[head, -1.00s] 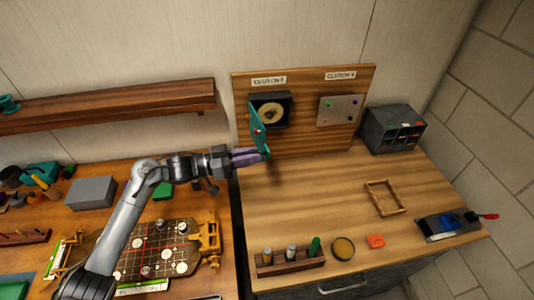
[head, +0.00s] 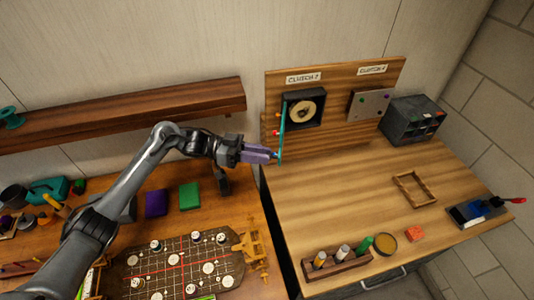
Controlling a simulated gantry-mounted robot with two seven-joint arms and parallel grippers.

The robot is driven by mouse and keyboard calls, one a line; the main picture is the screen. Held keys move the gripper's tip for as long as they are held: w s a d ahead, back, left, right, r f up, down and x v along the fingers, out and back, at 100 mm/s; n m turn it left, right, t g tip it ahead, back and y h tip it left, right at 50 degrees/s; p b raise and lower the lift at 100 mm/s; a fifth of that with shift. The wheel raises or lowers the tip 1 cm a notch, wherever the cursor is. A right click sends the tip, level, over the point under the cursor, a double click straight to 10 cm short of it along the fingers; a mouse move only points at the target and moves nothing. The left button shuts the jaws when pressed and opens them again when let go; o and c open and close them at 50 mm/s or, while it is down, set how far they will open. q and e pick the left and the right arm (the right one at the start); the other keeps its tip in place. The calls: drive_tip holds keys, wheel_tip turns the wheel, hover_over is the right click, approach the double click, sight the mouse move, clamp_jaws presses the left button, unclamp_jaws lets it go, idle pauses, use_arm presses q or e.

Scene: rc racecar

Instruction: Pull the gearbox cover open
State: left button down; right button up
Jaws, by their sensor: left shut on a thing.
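The teal gearbox cover (head: 282,132) stands swung out from the left edge of an open dark box on the upright wooden board. The open box (head: 318,117) shows a round, pale gear-like disc inside. My left gripper (head: 275,154) comes in from the left and is shut on the lower free edge of the cover. The exact contact at its fingertips is small and hard to see. My right gripper is not in view.
A closed grey panel (head: 369,105) is on the board to the right. The right bench holds a wooden frame (head: 414,188), a rack (head: 338,263) and a grey organiser (head: 412,121). Its middle is clear. A wooden shelf (head: 120,115) runs along the wall behind my arm.

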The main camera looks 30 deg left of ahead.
use_arm(q)
drive_tip(key=shift+d+r, duration=0.1)
drive_tip(key=c, duration=1)
unclamp_jaws()
drive_tip(key=b+v, duration=0.3)
drive_tip(key=v, duration=0.4)
drive_tip(key=shift+a, duration=0.3)
drive_tip(key=shift+s, duration=0.1)
